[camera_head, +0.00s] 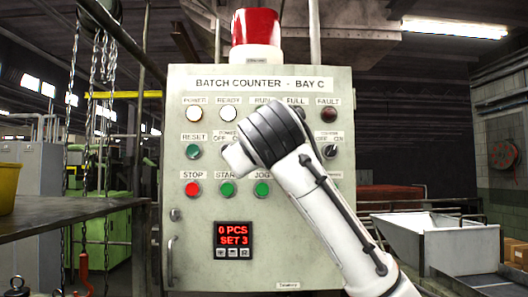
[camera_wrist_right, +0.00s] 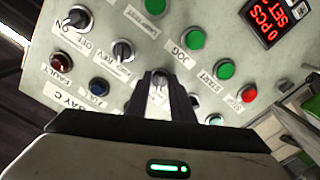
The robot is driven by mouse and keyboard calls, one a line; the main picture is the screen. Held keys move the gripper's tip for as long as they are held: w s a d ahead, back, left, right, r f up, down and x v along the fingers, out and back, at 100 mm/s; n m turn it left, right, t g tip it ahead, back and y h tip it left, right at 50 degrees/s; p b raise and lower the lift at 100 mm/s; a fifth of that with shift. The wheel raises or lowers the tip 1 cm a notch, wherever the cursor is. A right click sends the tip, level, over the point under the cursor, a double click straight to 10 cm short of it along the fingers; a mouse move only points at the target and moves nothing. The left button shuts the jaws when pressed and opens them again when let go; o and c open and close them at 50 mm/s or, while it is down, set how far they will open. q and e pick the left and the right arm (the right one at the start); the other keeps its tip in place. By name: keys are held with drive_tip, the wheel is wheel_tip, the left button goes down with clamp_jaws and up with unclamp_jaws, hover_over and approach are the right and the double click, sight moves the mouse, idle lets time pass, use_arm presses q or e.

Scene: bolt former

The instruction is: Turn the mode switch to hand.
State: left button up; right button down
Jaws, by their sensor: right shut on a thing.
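A grey control panel (camera_head: 200,268) headed "BATCH COUNTER - BAY C" faces me. In the right wrist view my right gripper (camera_wrist_right: 162,84) is shut on a rotary switch knob (camera_wrist_right: 160,78) in its middle row, which I take as the mode switch. The fingers flank the knob. Its label and exact pointer angle are hard to make out. In the head view my right arm comes from the lower right, and its hand covers this knob and its label. My left gripper is not in view.
Close to the held knob are a FWD/REV switch (camera_wrist_right: 122,50), an OFF/ON switch (camera_wrist_right: 78,18) and the green JOG button (camera_wrist_right: 195,38). The red STOP button (camera_head: 193,189) and the display (camera_head: 234,240) reading "0 PCS SET 3" sit left of my arm. A red beacon (camera_head: 255,27) tops the panel.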

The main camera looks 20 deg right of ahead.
drive_tip(key=c, duration=1.6)
unclamp_jaws()
drive_tip(key=shift+o, duration=0.2)
drive_tip(key=b+v, duration=0.3)
drive_tip(key=v, duration=0.7)
drive_tip(key=shift+s, duration=0.15)
